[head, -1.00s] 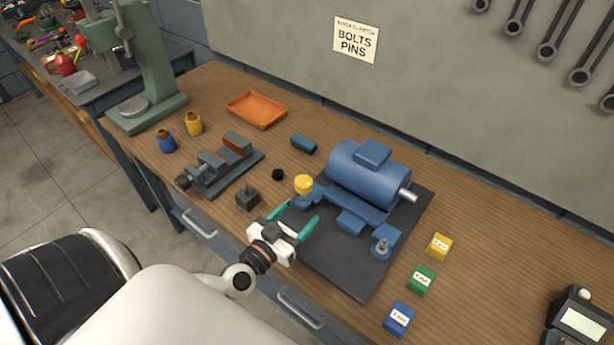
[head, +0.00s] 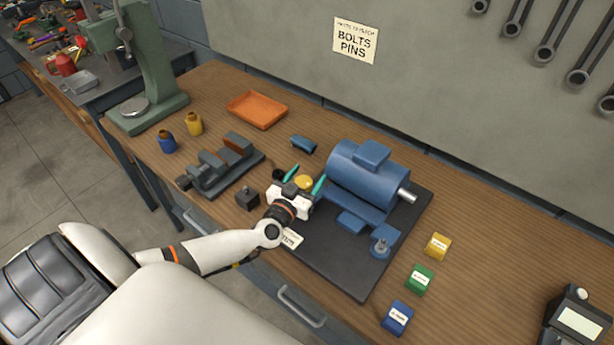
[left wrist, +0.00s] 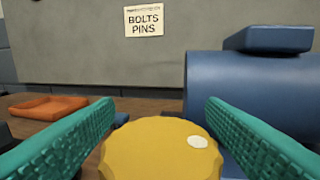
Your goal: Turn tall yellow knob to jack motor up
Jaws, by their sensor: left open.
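The yellow knob (head: 304,182) stands at the left end of the blue motor (head: 366,176), which sits on a dark base plate (head: 335,262). My left gripper (head: 305,181) is open, with its teal fingers on either side of the knob. In the left wrist view, the knob's round top (left wrist: 160,150) lies low between the two fingers, and the motor (left wrist: 255,100) is behind the right finger. I cannot tell whether the fingers touch the knob. The gripper hides the knob's lower part in the head view. My right gripper is not in view.
A grey vise (head: 222,165) and a small dark block (head: 248,198) are left of the gripper. An orange tray (head: 257,109) lies at the back. Yellow (head: 438,245), green (head: 420,279) and blue (head: 398,318) boxes stand right of the plate. The bench right of them is mostly clear.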

